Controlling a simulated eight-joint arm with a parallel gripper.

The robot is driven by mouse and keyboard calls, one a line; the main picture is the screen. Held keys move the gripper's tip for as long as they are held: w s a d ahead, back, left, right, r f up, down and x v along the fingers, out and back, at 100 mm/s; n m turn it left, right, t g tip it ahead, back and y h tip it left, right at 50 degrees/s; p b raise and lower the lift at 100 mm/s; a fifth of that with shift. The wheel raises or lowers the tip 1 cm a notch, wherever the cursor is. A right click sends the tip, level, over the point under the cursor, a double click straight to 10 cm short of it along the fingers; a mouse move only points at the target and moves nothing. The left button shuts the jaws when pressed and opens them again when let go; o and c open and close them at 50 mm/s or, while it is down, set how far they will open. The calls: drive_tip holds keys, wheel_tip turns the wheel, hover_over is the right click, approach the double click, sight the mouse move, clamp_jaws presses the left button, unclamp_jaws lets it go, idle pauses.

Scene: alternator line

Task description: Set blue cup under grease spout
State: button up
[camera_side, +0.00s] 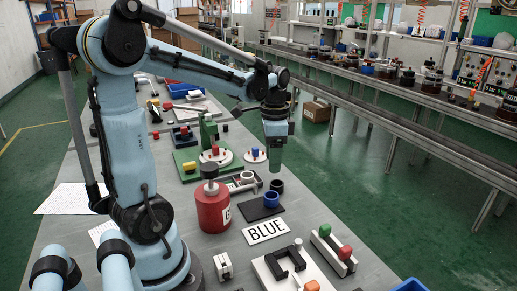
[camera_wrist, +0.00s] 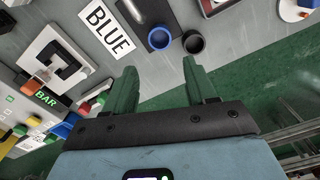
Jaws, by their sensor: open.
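The blue cup (camera_side: 271,201) stands upright at the edge of a dark pad (camera_side: 255,213); in the wrist view the blue cup (camera_wrist: 160,39) is open-topped. A black cup (camera_side: 277,186) stands close beside it. A red canister (camera_side: 212,208) with a dark cap and a label starting with G stands to the left of the pad. A pale spout-like pipe (camera_side: 246,186) shows beside it, partly hidden behind the canister. My gripper (camera_side: 275,166) is open and empty, above and behind the cups; its green fingers (camera_wrist: 160,78) show apart in the wrist view, short of both cups.
A white card reading BLUE (camera_side: 266,231) lies in front of the pad. A white block with a black bracket (camera_side: 288,264) and a holder with green and red pieces (camera_side: 334,248) stand nearer. A green fixture (camera_side: 199,165) stands behind. The table's right edge is close to the cups.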

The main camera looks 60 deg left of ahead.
sight(271, 194)
drive_tip(key=shift+f, duration=0.15)
wheel_tip(271, 194, down, 12)
drive_tip(key=shift+r, duration=0.1)
idle(0.5)
drive_tip(key=shift+c, duration=0.5)
drive_tip(key=c, duration=0.7)
drive_tip(key=shift+s, duration=0.1)
